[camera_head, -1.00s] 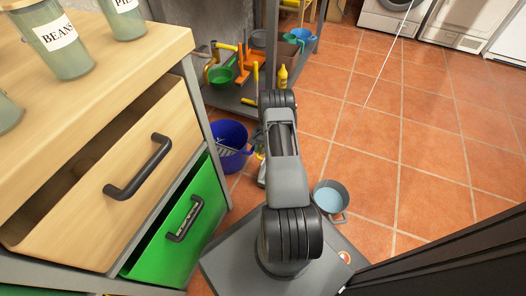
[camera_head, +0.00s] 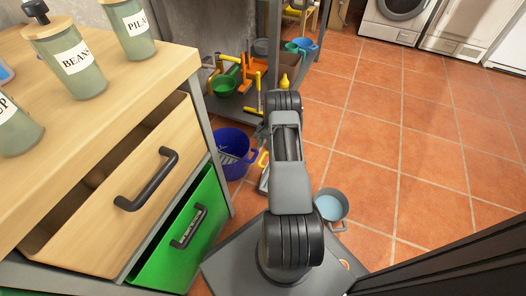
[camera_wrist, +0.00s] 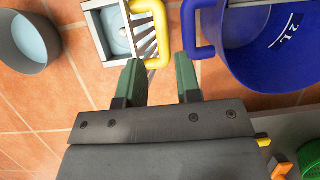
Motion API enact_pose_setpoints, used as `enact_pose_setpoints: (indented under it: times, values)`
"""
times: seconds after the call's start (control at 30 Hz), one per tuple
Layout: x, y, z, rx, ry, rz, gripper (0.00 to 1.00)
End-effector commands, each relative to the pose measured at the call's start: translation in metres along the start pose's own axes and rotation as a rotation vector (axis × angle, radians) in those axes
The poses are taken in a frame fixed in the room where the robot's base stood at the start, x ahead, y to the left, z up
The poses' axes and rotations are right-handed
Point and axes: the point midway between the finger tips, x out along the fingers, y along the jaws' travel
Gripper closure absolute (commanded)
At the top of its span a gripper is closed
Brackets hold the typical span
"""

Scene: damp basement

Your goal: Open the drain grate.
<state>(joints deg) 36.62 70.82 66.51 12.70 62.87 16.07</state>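The drain (camera_wrist: 97,33) is a pale metal frame set in the tiled floor, at the top of the wrist view. Grey slats of the grate (camera_wrist: 146,42) show on its right side, and a light blue inside shows on its left. Whether the grate is tilted up I cannot tell. A thick yellow handle (camera_wrist: 163,42) curves over the slats. My gripper (camera_wrist: 159,60) is open and empty, its two green fingers pointing towards the handle's lower end, apparently apart from it.
A blue bucket (camera_wrist: 245,75) stands close right of the drain, its handle near my right finger. A grey bucket (camera_wrist: 28,60) stands to the left. A cabinet with an open wooden drawer (camera_head: 110,215) and green drawer (camera_head: 175,258) is at left. Floor at right is clear.

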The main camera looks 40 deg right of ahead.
Motion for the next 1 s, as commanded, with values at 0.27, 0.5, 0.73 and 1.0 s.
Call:
enact_pose_setpoints:
  times: [0.27, 0.5, 0.73, 1.0]
  values:
    - [-0.048, 0.000, 0.001, 0.000, 0.000, -0.001, 0.68]
    - [-0.063, 0.000, 0.000, 0.000, -0.001, 0.000, 0.68]
    - [-0.064, 0.000, 0.000, 0.000, -0.001, 0.000, 0.68]
    - [-0.064, 0.000, 0.000, 0.000, -0.001, 0.000, 0.68]
